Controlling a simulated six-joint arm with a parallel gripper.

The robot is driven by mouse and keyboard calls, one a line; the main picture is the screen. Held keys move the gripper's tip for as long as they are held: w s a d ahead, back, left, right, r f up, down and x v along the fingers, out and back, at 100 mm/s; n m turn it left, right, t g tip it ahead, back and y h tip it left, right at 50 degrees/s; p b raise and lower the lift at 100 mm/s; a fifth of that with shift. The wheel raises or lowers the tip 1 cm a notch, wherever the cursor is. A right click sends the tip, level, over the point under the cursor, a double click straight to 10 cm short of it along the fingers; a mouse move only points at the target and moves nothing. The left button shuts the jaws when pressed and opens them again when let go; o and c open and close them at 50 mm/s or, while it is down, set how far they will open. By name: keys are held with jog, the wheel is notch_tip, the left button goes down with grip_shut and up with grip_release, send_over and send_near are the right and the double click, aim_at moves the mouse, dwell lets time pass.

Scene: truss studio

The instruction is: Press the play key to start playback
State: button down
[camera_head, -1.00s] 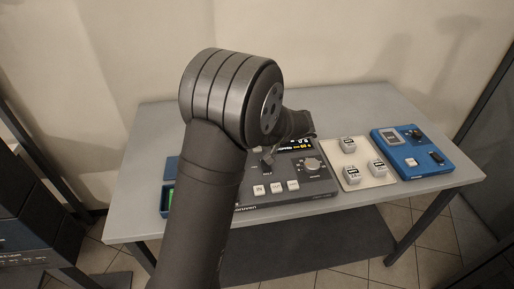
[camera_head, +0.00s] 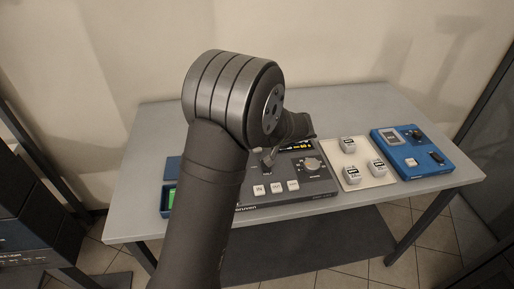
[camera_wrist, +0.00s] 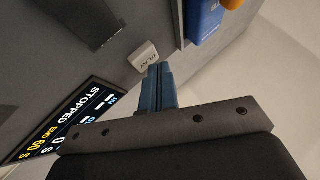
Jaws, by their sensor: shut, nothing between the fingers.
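The play key (camera_wrist: 143,56) is a small pale key marked PLAY on the grey console (camera_wrist: 60,55) in the wrist view. My gripper (camera_wrist: 157,72) is shut and empty, its blue fingertips right beside the key's edge in the picture. I cannot tell whether they touch it. The screen (camera_wrist: 75,122) reads STOPPED. In the head view the console (camera_head: 305,199) sits on the table, partly covered by my arm, and its screen (camera_head: 297,146) shows in part. The play key is hidden there.
White keys (camera_head: 276,187) line the console's front, with a round knob (camera_head: 312,163) behind them. A cream panel with grey blocks (camera_head: 351,175) and a blue device (camera_head: 410,168) stand to the right. A blue box with a green part (camera_head: 166,200) is at left.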

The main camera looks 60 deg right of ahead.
jog(key=shift+f, duration=0.4)
dwell(0.4)
dwell(0.4)
jog(key=shift+r, duration=0.85)
jog(key=shift+r, duration=2.5)
notch_tip(320, 180, up, 4)
jog(key=shift+a, duration=0.15)
